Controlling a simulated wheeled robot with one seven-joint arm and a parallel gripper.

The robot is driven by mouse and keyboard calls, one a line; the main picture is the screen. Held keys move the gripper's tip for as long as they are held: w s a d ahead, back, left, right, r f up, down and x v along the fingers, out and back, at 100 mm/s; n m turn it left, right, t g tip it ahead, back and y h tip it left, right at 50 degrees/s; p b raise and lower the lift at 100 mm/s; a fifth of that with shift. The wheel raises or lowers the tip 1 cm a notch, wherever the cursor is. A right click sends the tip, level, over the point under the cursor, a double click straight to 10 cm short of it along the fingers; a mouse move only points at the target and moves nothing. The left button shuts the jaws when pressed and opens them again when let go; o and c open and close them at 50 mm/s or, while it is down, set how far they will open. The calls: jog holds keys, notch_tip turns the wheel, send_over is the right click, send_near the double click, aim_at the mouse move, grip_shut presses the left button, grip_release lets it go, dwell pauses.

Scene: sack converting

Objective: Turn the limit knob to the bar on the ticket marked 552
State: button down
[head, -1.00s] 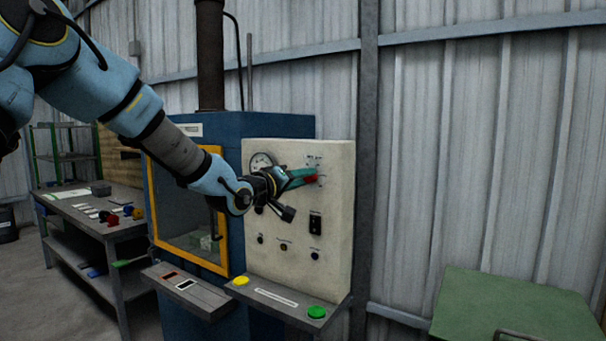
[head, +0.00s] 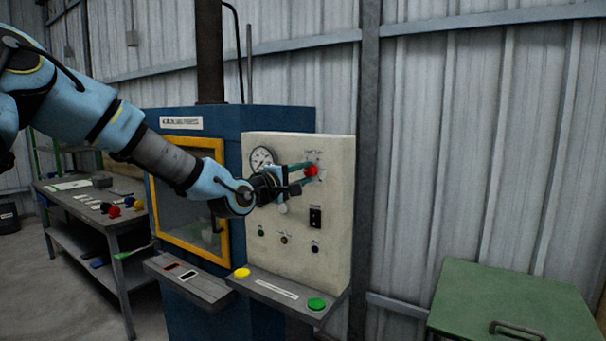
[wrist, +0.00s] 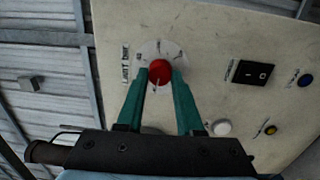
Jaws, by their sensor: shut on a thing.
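The red limit knob (head: 311,171) is on the upper right of the cream control panel (head: 335,230). In the wrist view the knob (wrist: 160,72) sits on a pale round dial with small marks, beside lettering that reads like "LIMIT bar". My gripper (head: 308,174) has its two green fingers on either side of the knob, shut on it; they also show in the wrist view (wrist: 159,82). The fingers and the small picture leave the knob's exact setting unclear. I cannot make out a ticket marked 552.
A round gauge (head: 262,160) is left of the knob. A black switch (head: 315,217) and several small buttons sit below. A yellow button (head: 242,273) and a green button (head: 316,304) are on the ledge. A workbench (head: 90,215) stands left and a green lidded box (head: 515,310) right.

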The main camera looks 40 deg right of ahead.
jog(key=shift+f+n, duration=0.1)
jog(key=shift+n, duration=0.2)
jog(key=c, duration=0.5)
grip_release()
jog(key=shift+c, duration=0.2)
jog(key=shift+a, duration=0.15)
jog(key=s+a+b, duration=0.2)
jog(key=a+b, duration=0.1)
jog(key=a, duration=0.7)
jog(key=shift+a+f, duration=0.15)
jog(key=shift+s, duration=0.1)
